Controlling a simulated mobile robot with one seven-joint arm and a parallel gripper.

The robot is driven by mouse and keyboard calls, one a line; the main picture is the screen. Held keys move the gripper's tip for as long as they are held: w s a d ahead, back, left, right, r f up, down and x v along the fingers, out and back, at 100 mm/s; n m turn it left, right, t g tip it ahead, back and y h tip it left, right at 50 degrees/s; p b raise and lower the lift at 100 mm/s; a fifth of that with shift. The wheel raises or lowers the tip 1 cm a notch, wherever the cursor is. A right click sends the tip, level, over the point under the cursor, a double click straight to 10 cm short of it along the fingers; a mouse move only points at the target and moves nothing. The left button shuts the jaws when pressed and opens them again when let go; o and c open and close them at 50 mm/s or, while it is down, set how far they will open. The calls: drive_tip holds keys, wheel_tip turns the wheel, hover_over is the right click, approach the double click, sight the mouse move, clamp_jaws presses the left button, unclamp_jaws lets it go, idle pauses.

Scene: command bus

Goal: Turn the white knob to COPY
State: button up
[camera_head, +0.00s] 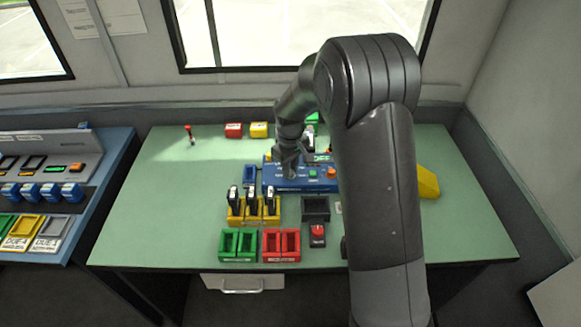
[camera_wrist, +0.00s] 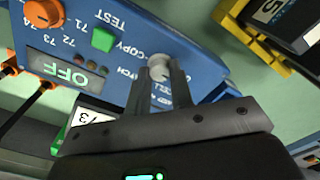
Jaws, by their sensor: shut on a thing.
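The blue control box (camera_head: 300,186) stands at the back middle of the green table. The wrist view shows its face (camera_wrist: 118,62) close up. The white knob (camera_wrist: 159,61) is near the box's edge, with the printed words COPY and TEST beside it and other labels partly hidden. My gripper (camera_wrist: 165,76) is shut on the knob, its fingers on either side of it. The fingers cover part of the knob, and I cannot tell which label it points to. In the head view my gripper (camera_head: 290,172) is over the left part of the box.
The box also carries a green button (camera_wrist: 103,39), an orange knob (camera_wrist: 44,12) and a display reading OFF (camera_wrist: 68,72). Yellow holders (camera_head: 253,212) with black handsets, green trays (camera_head: 238,245) and red trays (camera_head: 281,245) stand in front. The table's left side is mostly clear.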

clamp_jaws()
